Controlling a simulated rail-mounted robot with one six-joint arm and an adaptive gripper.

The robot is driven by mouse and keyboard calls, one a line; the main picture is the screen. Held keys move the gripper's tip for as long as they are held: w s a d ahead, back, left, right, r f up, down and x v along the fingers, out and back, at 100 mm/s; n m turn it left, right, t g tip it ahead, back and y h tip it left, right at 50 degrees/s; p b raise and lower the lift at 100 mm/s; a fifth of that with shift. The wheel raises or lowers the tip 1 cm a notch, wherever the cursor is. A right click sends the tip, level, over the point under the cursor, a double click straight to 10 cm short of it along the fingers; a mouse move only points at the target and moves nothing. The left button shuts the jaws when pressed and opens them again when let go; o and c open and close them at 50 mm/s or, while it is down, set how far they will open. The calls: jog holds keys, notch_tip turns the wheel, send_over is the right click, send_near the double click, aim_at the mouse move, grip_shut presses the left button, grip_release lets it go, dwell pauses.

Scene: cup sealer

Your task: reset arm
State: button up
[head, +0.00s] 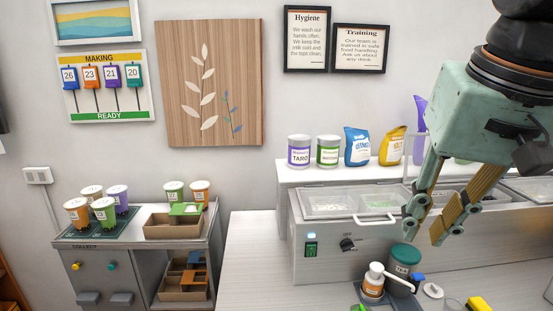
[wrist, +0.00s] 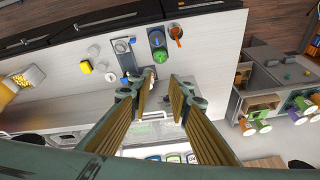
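My gripper (head: 427,236) hangs fingers down at the right of the head view, in front of the long white topping unit (head: 372,236). Its two tan-padded fingers are apart, with nothing between them. In the wrist view my gripper (wrist: 162,90) also shows a clear gap between its fingertips, and the counter lies below. In the head view, a teal cup (head: 404,262) stands on the counter just below the fingertips and seems apart from them.
A yellow block (head: 479,303) lies at the lower right. Tubs and bags line the shelf (head: 350,172) behind. A side station (head: 140,262) holds several cups. The counter's left part (head: 250,265) is clear.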

jog(key=s+a+f+n+b, duration=0.2)
jog(key=s+f+b, duration=0.1)
jog(key=s+f, duration=0.7)
jog(key=s, duration=0.2)
jog(key=shift+s+f+n, duration=0.35)
jog(key=shift+f+n, duration=0.05)
jog(key=shift+r, duration=0.1)
notch_tip(320, 180, up, 18)
jog(key=p, duration=1.8)
notch_tip(320, 180, down, 18)
jog(key=b, duration=1.8)
